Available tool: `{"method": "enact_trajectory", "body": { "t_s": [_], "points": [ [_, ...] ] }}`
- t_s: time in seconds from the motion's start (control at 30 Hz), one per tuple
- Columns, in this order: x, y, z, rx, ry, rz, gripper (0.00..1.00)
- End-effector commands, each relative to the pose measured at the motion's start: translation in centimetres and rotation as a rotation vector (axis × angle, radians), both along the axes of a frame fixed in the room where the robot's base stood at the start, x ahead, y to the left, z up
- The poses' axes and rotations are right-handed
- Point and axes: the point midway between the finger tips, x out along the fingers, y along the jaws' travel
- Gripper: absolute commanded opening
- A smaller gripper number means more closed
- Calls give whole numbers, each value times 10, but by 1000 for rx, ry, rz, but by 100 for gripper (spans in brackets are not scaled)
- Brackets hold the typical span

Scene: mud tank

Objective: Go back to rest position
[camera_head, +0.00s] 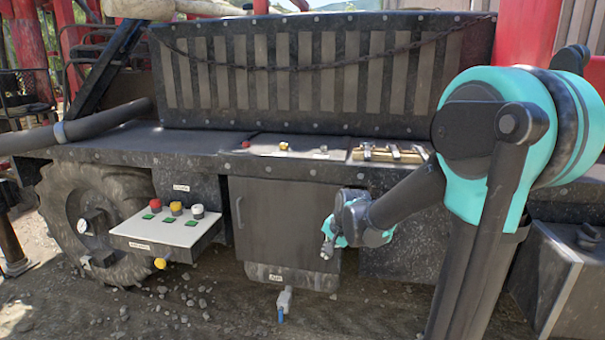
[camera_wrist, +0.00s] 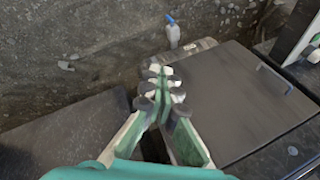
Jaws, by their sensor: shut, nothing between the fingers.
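My gripper (camera_head: 328,240) hangs in front of the right part of the dark cabinet door in the head view, its fingers pointing down. In the wrist view my gripper (camera_wrist: 163,84) has its fingertips together with nothing between them. My teal and black arm reaches in from the right of the head view. The cabinet door (camera_head: 277,225) is closed, with a handle at its left side; the door also shows in the wrist view (camera_wrist: 235,100). I cannot tell the exact gap between my gripper and the door.
A control panel (camera_head: 165,232) with red, yellow and white buttons juts out left of the door. A valve with a blue handle (camera_head: 284,301) sits below the door. Brass levers (camera_head: 390,153) stand on the ledge above. A big tyre (camera_head: 75,215) is at left. Gravel ground lies in front.

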Motion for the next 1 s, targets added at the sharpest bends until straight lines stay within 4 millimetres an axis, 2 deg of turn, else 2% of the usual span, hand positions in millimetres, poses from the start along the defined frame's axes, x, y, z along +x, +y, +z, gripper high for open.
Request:
{"method": "enact_trajectory", "body": {
  "t_s": [0.03, 0.2, 0.3, 0.43, 0.6, 1.0],
  "points": [
    [-24, -18, -5, -48, -9, 51, 0],
    [-100, -64, -26, -216, -27, 259, 0],
    [-140, -85, -40, -303, -26, 373, 0],
    [-178, -102, -56, -385, -22, 489, 0],
    [-202, -111, -67, -435, -15, 564, 0],
    [-203, -112, -68, -438, -15, 569, 0]
  ]
}}
